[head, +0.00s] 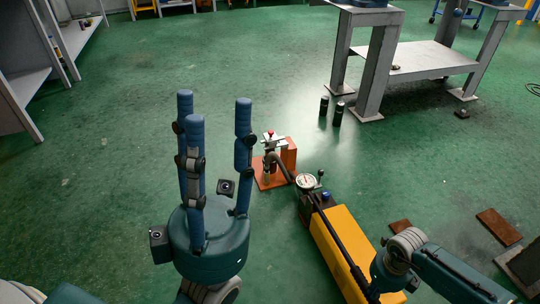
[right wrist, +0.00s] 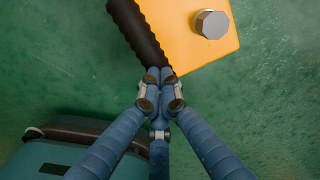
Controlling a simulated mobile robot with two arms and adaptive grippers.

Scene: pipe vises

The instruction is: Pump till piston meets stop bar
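The yellow hand pump (head: 335,254) lies on the green floor, with its long black handle (head: 347,246) along its top. A round gauge (head: 306,181) sits at its far end, and a dark hose (head: 281,168) runs to a small orange-red press frame (head: 289,153). The piston and stop bar are too small to judge for a gap. In the right wrist view, my right gripper (right wrist: 158,78) has its fingertips together at the end of the black handle grip (right wrist: 138,32), beside the yellow pump body (right wrist: 205,38). My left gripper (head: 213,118) is raised, open and empty.
A grey metal table (head: 430,58) stands at the back right, with two black cylinders (head: 331,108) by its leg. Rusty plates (head: 499,226) lie on the floor at right. Grey shelving (head: 22,75) stands at left. The floor between is mostly clear.

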